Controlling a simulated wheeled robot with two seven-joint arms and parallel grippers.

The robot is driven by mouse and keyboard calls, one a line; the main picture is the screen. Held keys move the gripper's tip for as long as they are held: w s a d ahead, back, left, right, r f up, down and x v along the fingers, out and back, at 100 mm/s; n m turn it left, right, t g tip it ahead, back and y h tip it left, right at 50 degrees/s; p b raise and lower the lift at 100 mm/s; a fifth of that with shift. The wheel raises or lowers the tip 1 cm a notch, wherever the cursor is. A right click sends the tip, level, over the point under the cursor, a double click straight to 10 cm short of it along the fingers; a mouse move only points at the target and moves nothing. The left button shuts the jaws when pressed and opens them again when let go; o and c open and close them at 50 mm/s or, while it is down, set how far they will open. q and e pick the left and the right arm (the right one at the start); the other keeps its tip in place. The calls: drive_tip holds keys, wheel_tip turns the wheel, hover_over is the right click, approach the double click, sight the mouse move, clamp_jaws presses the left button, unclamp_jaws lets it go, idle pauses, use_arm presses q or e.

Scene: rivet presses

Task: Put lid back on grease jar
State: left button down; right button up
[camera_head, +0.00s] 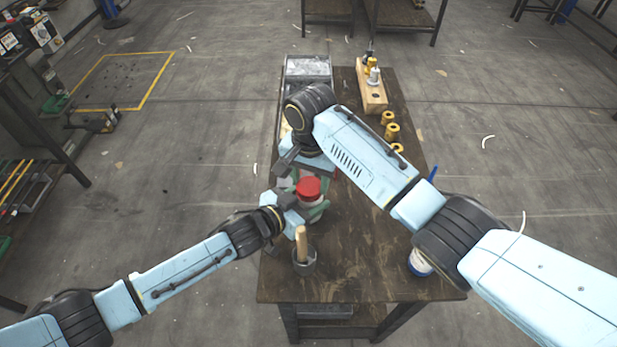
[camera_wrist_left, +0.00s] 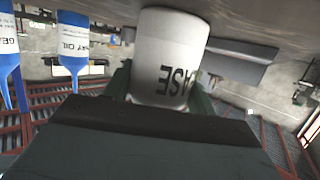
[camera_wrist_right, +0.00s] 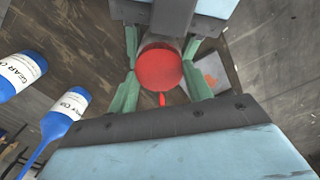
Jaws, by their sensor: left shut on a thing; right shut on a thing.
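The white grease jar (camera_wrist_left: 168,60) stands between the green fingers of my left gripper (camera_wrist_left: 165,85), which is shut on it. The jar also shows in the head view (camera_head: 311,207), and its label reads upside down in the left wrist view. The round red lid (camera_wrist_right: 160,68) is over the jar's mouth in the head view (camera_head: 308,187). My right gripper (camera_wrist_right: 161,82) is shut on the lid, with green fingers on either side of it. I cannot tell whether the lid touches the rim. The jar's top is hidden in the left wrist view.
Blue bottles (camera_wrist_right: 65,112) with white labels stand nearby. Several brass pieces (camera_head: 391,131) and a wooden block (camera_head: 371,93) are at the back right. The table's front middle (camera_head: 345,285) is clear.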

drive_tip(key=m, duration=0.7)
drive_tip(key=shift+s+m, duration=0.15)
drive_tip(key=shift+m, duration=0.25)
drive_tip(key=m, duration=0.6)
drive_tip(key=shift+d+m, duration=0.15)
drive_tip(key=shift+m, duration=0.25)
drive_tip(key=o, duration=0.9)
drive_tip(key=shift+o, duration=0.2)
